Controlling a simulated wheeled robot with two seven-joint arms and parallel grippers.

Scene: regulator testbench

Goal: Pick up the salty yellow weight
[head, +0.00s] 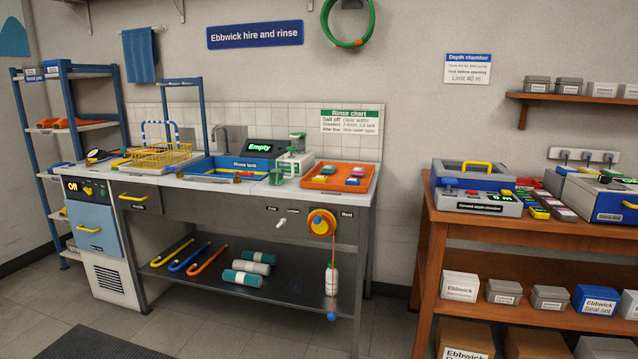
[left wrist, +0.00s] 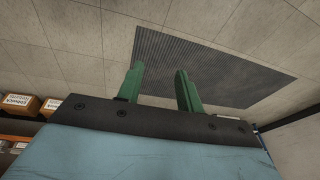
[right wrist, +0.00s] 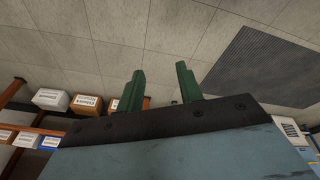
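I cannot clearly pick out the yellow weight in the head view. Small coloured pieces also lie in the orange tray (head: 341,187) on the rinse counter. My left gripper (left wrist: 160,72) is open and empty over the floor in the left wrist view. My right gripper (right wrist: 161,72) is open and empty in the right wrist view. Neither gripper shows in the head view.
The steel counter (head: 240,190) holds a blue rinse tank (head: 228,168) and a yellow wire basket (head: 160,157). A hose reel (head: 321,222) hangs at its front. The wooden bench (head: 470,227) stands at right.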

